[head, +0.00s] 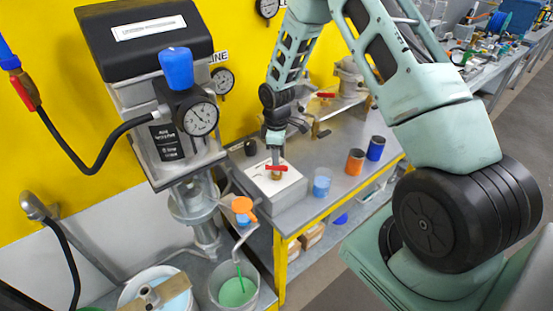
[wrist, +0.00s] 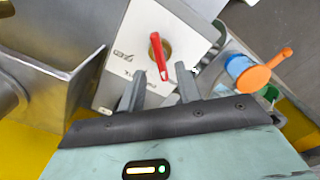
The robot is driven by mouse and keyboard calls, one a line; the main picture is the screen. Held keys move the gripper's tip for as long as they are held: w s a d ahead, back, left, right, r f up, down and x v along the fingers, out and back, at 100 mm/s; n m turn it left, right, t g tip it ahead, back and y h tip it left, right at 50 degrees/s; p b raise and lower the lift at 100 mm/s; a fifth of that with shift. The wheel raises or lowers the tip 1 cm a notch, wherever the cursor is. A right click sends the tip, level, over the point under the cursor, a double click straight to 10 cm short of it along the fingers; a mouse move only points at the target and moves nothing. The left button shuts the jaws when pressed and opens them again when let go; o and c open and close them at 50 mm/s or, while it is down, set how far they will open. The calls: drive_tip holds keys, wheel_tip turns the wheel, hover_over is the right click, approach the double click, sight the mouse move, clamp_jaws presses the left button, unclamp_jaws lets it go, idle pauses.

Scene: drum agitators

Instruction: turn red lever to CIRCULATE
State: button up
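The red lever (wrist: 157,52) sits on a brass fitting on the pale top plate (wrist: 128,30) of a box. In the wrist view it points down the picture, tilted slightly, with its lower end between my fingertips. Small dark labels mark the plate, too blurred to read surely. In the head view the red lever (head: 283,168) lies just below my gripper (head: 275,154) on the box at the table's left end. My gripper also shows in the wrist view (wrist: 162,72); its two fingers are apart, with visible gaps to the lever.
An orange-handled valve (wrist: 262,75) stands right of the box in the wrist view. A metal housing (wrist: 45,75) is close on the left. In the head view, a light-blue cup (head: 321,183) and orange (head: 355,162) and dark-blue (head: 375,149) cans stand to the right.

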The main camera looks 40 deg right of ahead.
sight(277, 168)
drive_tip(key=shift+f+p, duration=0.4)
drive_tip(key=shift+f, duration=1.6)
clamp_jaws()
